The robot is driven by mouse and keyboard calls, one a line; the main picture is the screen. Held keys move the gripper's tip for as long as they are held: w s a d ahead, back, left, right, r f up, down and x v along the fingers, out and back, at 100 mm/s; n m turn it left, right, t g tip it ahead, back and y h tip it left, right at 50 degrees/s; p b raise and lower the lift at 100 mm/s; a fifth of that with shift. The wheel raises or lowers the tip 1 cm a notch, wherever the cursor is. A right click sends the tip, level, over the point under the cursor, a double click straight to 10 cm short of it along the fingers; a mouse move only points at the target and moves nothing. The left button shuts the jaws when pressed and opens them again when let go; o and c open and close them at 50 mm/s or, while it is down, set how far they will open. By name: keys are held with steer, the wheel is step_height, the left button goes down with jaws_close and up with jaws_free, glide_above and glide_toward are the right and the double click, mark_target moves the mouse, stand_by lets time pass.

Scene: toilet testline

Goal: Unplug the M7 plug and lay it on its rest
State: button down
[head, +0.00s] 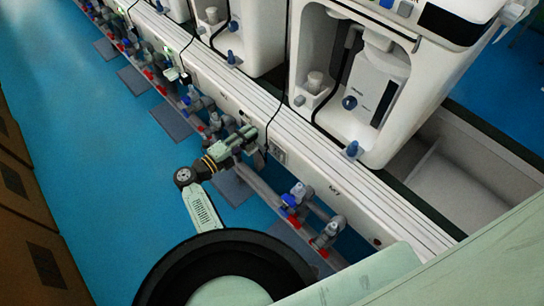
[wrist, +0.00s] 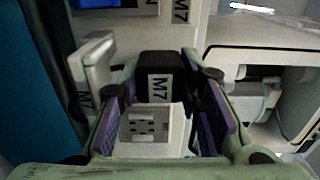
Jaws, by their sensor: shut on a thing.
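The black M7 plug (wrist: 160,65) with a white M7 label sits between the purple pads of my gripper (wrist: 163,88) in the wrist view. My gripper is shut on it. A white socket block with a grey, several-holed face (wrist: 143,126) shows below the plug, between the fingers. I cannot tell whether the plug is still seated. A pale bracket (wrist: 92,65) with a partly hidden M7 label stands left of the plug; it may be the rest. In the head view my gripper (head: 248,140) is at the white rail, and the plug cannot be made out.
The long white rail (head: 320,160) carries the toilet stations; a grey outlet (head: 278,154) is just right of my gripper. Pipes with blue and red valves (head: 292,200) run below it. A black cable (head: 286,60) hangs close by. Blue floor (head: 90,130) is open at left.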

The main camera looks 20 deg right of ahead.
steer(key=shift+f, duration=0.15)
steer(key=c, duration=1.1)
jaws_free()
steer(key=shift+o, duration=0.2)
steer(key=shift+f, duration=0.15)
steer(key=v, duration=1.2)
steer(key=shift+r, duration=0.4)
